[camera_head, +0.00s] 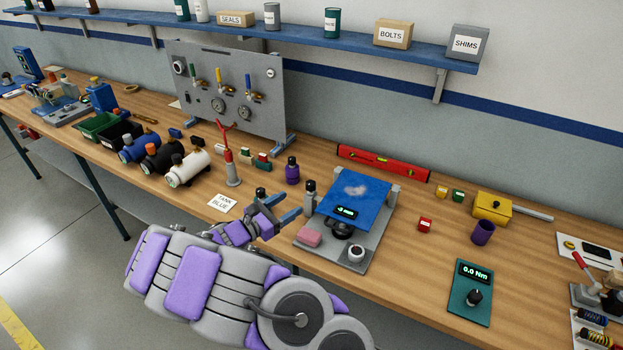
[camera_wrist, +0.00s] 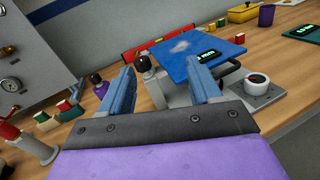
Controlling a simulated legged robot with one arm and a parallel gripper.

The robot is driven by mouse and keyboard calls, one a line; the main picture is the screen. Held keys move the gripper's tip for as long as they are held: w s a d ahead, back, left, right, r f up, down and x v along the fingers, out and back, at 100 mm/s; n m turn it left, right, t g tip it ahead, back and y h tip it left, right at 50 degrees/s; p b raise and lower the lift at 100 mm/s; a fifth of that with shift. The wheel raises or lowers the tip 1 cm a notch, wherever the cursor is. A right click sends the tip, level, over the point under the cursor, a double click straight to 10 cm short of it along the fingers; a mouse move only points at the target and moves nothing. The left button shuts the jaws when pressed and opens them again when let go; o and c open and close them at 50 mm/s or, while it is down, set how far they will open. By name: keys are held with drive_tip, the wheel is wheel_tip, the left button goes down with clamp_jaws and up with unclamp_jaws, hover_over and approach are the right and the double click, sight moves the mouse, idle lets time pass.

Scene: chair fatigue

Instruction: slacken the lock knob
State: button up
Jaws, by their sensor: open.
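A black-topped knob (camera_head: 310,186) stands upright on a grey post at the left of the test fixture (camera_head: 372,240); it looks like the lock knob. The fixture carries a tilted blue plate (camera_head: 358,200) with a small lit display. My gripper (camera_head: 294,203) is open and empty, just left of the knob in the head view. In the wrist view the knob (camera_wrist: 145,64) shows between the two blue fingers (camera_wrist: 160,68), beyond the tips and nearer the left one. I see no contact. A white dial (camera_head: 356,251) sits on the fixture's front corner.
A purple bottle (camera_head: 292,172) and a red-topped stand (camera_head: 232,170) are behind and left of my gripper. A red level (camera_head: 384,163) lies behind the fixture. A torque meter (camera_head: 471,292) reads 0.0 Nm at right.

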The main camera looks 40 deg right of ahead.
drive_tip(key=w+a+f+n+t, duration=0.1)
drive_tip(key=w+f+n+t, duration=0.1)
drive_tip(key=w+f+n, duration=0.15)
drive_tip(key=b, duration=0.3)
approach(314, 181)
drive_tip(key=shift+m, duration=0.35)
drive_tip(key=d, duration=0.3)
drive_tip(key=w+d, duration=0.1)
drive_tip(key=d, duration=0.2)
drive_tip(key=w+d, duration=0.1)
drive_tip(key=d, duration=0.3)
drive_tip(key=shift+f, duration=0.25)
drive_tip(key=shift+c, duration=0.2)
drive_tip(key=shift+t, duration=0.3)
drive_tip(key=c, duration=0.9)
